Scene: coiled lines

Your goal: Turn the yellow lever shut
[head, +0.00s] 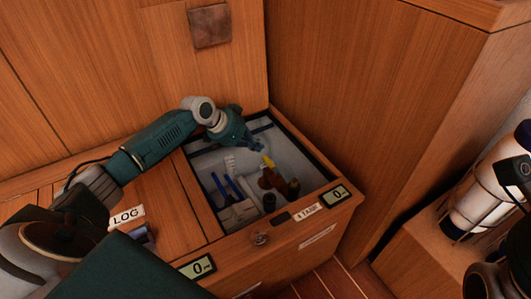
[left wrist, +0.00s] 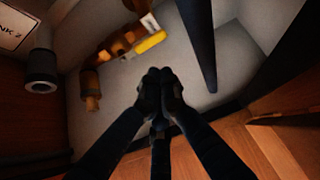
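The yellow lever (head: 268,160) sits on brass-brown pipework (head: 270,179) inside an open bin in the counter. In the left wrist view the lever (left wrist: 150,42) lies slanted beside the brass pipe (left wrist: 118,46), its handle end toward upper right. My left gripper (head: 258,148) reaches down into the bin, close to the lever. In the left wrist view its fingertips (left wrist: 160,88) are together with nothing visible between them. They appear just below the lever in that picture, with a gap between.
The bin's dark rim (head: 318,155) surrounds the pipework. Blue-handled items (head: 222,186) and pale blocks (head: 238,214) lie at its left. A dark pipe end (left wrist: 41,72) stands at left in the wrist view. Wood walls close in behind; a caged lantern (head: 480,205) is at right.

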